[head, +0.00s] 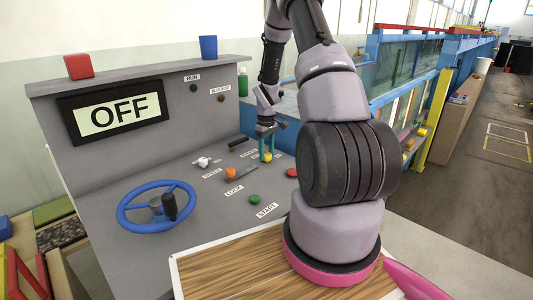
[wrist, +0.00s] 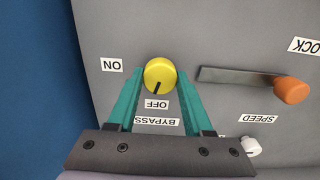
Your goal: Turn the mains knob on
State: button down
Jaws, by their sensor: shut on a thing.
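A yellow round knob (wrist: 160,72) is on the grey console. Its dark pointer mark points down, slightly left, at the OFF label (wrist: 157,104). The ON label (wrist: 112,65) is to its left. A BYPASS label (wrist: 157,122) lies beyond OFF; I read no MAINS label. My gripper (wrist: 160,80) has teal fingers on both sides of the knob and is shut on it. In the head view, my gripper (head: 266,147) reaches down to the yellow knob (head: 267,157). The console display (head: 117,113) reads OFF.
An orange-ended lever (wrist: 291,90) lies right of the knob, with a white knob (wrist: 251,147) below it. A blue handwheel (head: 157,207), green button (head: 254,199) and red button (head: 292,173) are on the console. A wooden board (head: 225,270) is in front.

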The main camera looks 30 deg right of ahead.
aim_at(267, 154)
jog(key=m, duration=1.1)
jog(key=shift+m, duration=1.9)
jog(key=shift+c, duration=1.5)
grip_release()
jog(key=shift+r, duration=0.1)
notch_tip(267, 154, up, 11)
